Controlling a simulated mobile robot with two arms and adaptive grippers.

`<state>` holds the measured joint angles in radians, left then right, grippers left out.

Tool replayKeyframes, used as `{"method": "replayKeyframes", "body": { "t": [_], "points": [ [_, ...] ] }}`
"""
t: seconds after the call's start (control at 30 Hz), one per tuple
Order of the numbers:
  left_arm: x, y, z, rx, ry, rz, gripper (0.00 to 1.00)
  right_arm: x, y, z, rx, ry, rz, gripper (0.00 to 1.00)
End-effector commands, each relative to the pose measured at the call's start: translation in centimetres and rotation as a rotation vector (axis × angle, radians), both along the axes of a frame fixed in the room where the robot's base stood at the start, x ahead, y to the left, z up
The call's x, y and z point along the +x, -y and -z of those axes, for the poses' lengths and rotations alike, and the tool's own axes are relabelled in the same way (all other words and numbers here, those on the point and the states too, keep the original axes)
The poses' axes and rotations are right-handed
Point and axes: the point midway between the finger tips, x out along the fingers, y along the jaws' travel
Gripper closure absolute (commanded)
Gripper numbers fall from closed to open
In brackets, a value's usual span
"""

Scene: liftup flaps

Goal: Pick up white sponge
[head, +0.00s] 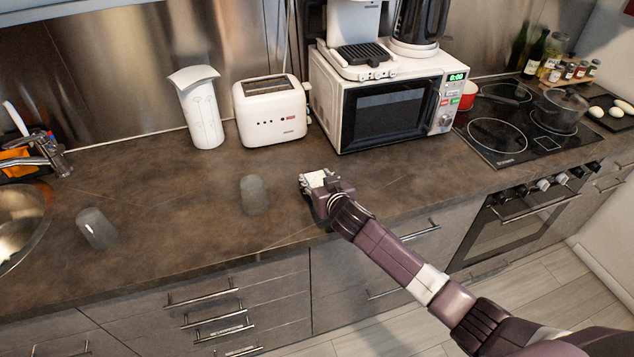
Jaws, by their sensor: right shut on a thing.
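My right gripper (312,186) is low over the counter near its front edge, in the middle of the head view. It is shut on the white sponge (319,178), a small pale piece that shows at its fingertips. The fingers hide much of the sponge, and I cannot tell whether it touches the counter. My left gripper is not in view.
On the counter (160,185) a grey glass (253,194) stands left of my right gripper; another (97,229) is near the sink (22,220). A stove (520,130) is right.

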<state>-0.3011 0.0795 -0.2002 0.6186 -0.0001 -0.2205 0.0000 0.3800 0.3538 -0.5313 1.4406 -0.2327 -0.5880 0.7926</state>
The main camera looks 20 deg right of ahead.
Motion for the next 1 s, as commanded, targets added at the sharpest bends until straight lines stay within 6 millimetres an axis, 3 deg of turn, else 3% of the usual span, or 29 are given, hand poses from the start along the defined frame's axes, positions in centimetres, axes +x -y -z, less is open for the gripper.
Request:
{"method": "replayKeyframes", "body": {
  "t": [0.17,0.4,0.6,0.8,1.0],
  "points": [
    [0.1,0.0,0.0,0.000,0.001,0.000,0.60,0.1,0.0,-3.4,-0.001,0.006,0.000,0.73],
    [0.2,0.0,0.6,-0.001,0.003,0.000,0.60,0.1,0.0,-10.5,0.000,0.008,-0.001,0.73],
    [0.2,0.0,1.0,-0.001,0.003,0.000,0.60,0.1,0.0,-15.4,0.000,0.005,-0.001,0.73],
    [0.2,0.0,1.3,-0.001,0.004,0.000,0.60,0.0,0.0,-18.3,-0.002,0.003,-0.001,0.73],
    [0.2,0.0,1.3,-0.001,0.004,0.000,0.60,0.0,0.0,-19.2,-0.001,0.000,-0.002,0.73]
  ]
}}
